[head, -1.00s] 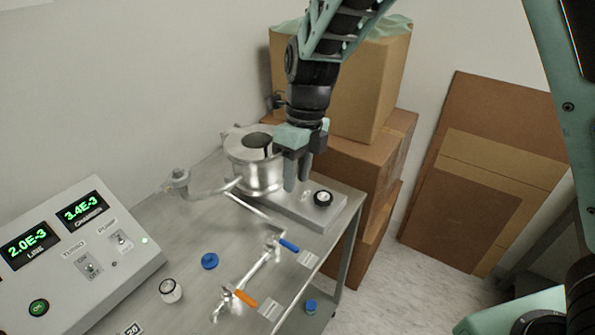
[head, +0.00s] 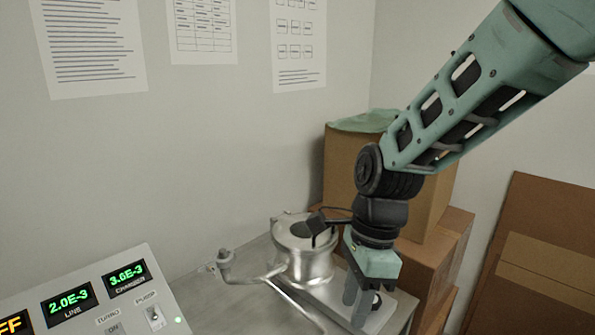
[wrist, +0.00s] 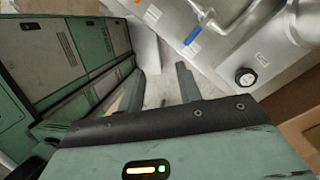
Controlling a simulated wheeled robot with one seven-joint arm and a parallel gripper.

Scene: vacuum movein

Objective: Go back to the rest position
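My gripper (head: 357,298) hangs from the arm with its fingers pointing down, in front of and to the right of the steel chamber (head: 303,262). In the wrist view my gripper (wrist: 161,85) has its two fingers apart with nothing between them. Floor shows through the gap. In the head view the fingers partly cover the black-topped knob (head: 376,300) on the chamber's base plate. I cannot tell from the head view how far above the plate they are.
Cardboard boxes (head: 440,250) stand behind the arm, and flat cardboard (head: 540,250) leans at right. The wrist view shows the blue valve handle (wrist: 193,36) on the table.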

